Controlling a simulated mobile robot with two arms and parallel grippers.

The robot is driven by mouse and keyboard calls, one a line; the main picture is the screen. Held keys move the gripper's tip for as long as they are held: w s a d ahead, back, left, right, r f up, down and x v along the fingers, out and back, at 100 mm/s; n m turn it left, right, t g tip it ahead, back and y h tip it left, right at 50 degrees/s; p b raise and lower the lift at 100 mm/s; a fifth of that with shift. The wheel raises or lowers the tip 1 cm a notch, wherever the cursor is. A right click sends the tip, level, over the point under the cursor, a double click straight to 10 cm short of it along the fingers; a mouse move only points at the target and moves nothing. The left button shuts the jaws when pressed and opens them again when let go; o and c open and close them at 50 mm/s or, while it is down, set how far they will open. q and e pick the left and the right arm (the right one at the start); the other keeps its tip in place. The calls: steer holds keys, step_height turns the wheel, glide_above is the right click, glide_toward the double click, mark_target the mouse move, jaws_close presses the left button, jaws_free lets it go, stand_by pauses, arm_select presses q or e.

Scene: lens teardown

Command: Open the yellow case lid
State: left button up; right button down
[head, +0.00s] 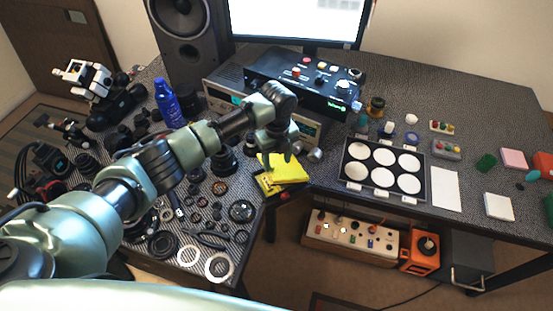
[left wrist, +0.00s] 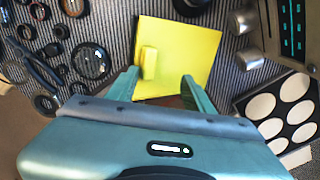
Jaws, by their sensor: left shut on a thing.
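The yellow case lid (head: 285,170) is at the front edge of the desk, tilted up from the case base (head: 265,184), with a dark gap between them. In the left wrist view the lid (left wrist: 195,50) is a flat yellow square with a small raised yellow block on it. My left gripper (head: 277,155) reaches down over the lid from above. The case's inside is mostly hidden. My right gripper is not in view.
Lens rings and small parts crowd the desk left of the case. A black tray with white discs (head: 345,170) lies to the right. Instrument boxes (head: 305,85) and a monitor stand behind. Below the desk edge is a white box with knobs (head: 350,236).

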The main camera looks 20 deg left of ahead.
arm_select(q)
steer(key=shift+d, duration=0.3)
step_height(320, 180, up, 8)
steer(key=b, duration=0.1)
steer(key=shift+a, duration=0.25)
steer(key=shift+f, duration=0.15)
